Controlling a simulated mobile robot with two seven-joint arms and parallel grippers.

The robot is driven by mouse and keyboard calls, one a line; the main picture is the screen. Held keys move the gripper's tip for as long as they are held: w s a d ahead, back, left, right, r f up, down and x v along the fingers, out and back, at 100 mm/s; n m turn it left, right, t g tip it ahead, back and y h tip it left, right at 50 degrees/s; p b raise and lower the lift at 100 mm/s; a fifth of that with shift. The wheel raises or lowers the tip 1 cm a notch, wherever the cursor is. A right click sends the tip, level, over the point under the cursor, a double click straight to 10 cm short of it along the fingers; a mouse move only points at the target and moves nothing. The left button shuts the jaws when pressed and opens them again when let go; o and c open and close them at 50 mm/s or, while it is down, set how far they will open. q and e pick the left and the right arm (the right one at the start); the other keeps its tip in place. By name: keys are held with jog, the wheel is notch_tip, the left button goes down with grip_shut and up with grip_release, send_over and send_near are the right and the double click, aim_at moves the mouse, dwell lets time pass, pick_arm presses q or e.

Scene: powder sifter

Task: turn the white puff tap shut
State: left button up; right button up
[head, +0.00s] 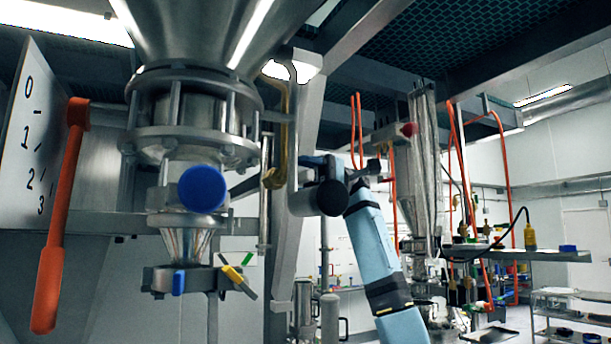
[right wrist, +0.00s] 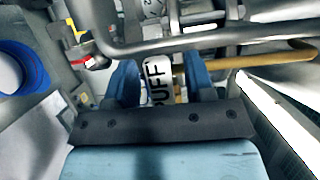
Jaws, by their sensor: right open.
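The white puff tap (right wrist: 158,85) shows in the right wrist view as a white piece with black "PUFF" lettering. It sits between the two blue fingers of my right gripper (right wrist: 160,82). The gripper is open, with a finger on each side of the tap; I cannot tell whether either finger touches it. In the head view my right gripper (head: 312,161) is seen small and partly hidden beside a grey upright and a brass pipe (head: 278,140). I cannot make out the tap there. My left gripper is in neither view.
A steel hopper (head: 200,30) with a flanged valve body and blue round knob (head: 202,188) stands left of the gripper. An orange lever (head: 58,230) hangs by a numbered white plate (head: 32,140). In the wrist view, metal pipes (right wrist: 200,38) run close ahead of the fingers.

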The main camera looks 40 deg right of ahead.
grip_shut()
